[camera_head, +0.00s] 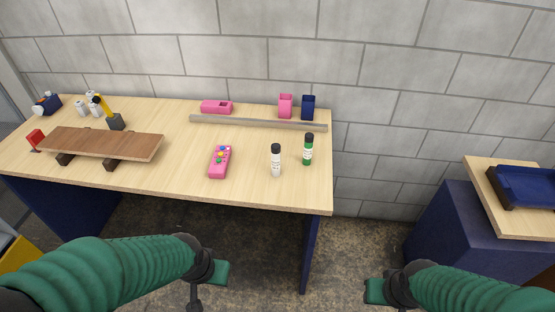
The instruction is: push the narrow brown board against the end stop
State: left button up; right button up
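The narrow brown board (102,144) lies flat across two dark supports (112,164) at the left of the table, raised a little above the tabletop. A small red block (36,137), which looks like the end stop, stands just off the board's left end. I cannot tell whether they touch. My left gripper (216,273) hangs in front of the table, below its front edge and to the right of the board. My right gripper (376,291) is farther right, over the floor. Both are away from the board, and their finger gaps are not clear.
The wooden table (180,175) also holds a pink remote (220,161), a white bottle (275,160), a green bottle (308,149) and a grey bar (258,123). A yellow-and-black tool (112,115) stands behind the board. A blue tray (528,187) is at right.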

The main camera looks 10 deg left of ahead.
aim_at(113, 145)
jog(key=u, duration=1.55)
jog(key=i, duration=0.1)
